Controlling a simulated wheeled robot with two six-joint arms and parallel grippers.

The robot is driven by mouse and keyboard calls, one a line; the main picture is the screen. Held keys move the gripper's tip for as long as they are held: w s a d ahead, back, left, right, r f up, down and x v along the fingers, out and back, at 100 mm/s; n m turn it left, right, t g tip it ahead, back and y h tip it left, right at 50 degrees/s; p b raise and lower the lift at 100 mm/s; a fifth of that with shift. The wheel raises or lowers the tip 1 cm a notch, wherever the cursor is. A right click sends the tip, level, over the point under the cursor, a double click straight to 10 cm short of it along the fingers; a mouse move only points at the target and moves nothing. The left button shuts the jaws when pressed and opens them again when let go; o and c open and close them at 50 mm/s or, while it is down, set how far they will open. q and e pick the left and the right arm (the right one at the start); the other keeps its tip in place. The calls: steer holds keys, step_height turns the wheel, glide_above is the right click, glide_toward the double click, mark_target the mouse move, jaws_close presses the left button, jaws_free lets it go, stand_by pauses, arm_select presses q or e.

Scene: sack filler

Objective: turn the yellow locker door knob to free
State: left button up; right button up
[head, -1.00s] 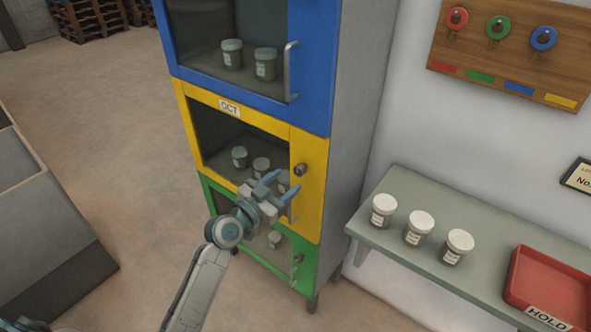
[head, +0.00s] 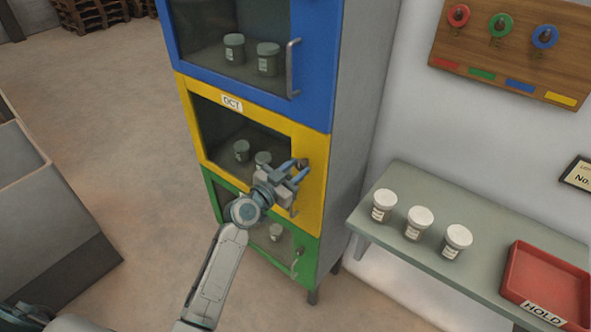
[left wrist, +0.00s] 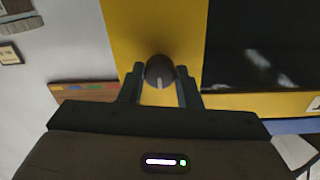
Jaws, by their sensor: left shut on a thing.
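The yellow locker door (head: 225,112) is shut, with an OCT label and a dark window. Its round dark knob (left wrist: 160,70) sits on the yellow frame and carries a pale line on its face. My left gripper (head: 302,168) is at the knob, its two fingers on either side of it. In the left wrist view the gripper (left wrist: 160,84) is shut on the knob. In the head view the gripper partly hides the knob and the door's handle below it.
A blue locker door (head: 312,95) is above and a green one (head: 305,245) below. Right of the locker, a shelf (head: 395,245) holds three white-lidded jars and a red HOLD tray (head: 545,255). A wooden board (head: 480,55) with colored tags hangs on the wall.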

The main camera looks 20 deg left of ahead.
arm_select(q)
steer(key=shift+n, duration=0.3)
steer(key=n+b, duration=0.1)
steer(key=n, duration=0.1)
steer(key=shift+f+n, duration=0.1)
steer(key=shift+n, duration=0.3)
steer(key=n, duration=0.4)
steer(key=shift+n+b, duration=0.3)
steer(key=shift+b, duration=0.1)
steer(key=n, duration=0.4)
steer(key=shift+d+n+t+p, duration=0.1)
steer(key=shift+n+t+p, duration=0.2)
steer(key=shift+n+p, duration=0.1)
steer(key=n+p, duration=0.1)
steer(key=n, duration=0.4)
steer(key=shift+n+y+p, duration=0.3)
steer(key=shift+p, duration=0.1)
steer(key=o, duration=1)
steer(key=shift+c, duration=0.2)
steer(key=shift+s, duration=0.1)
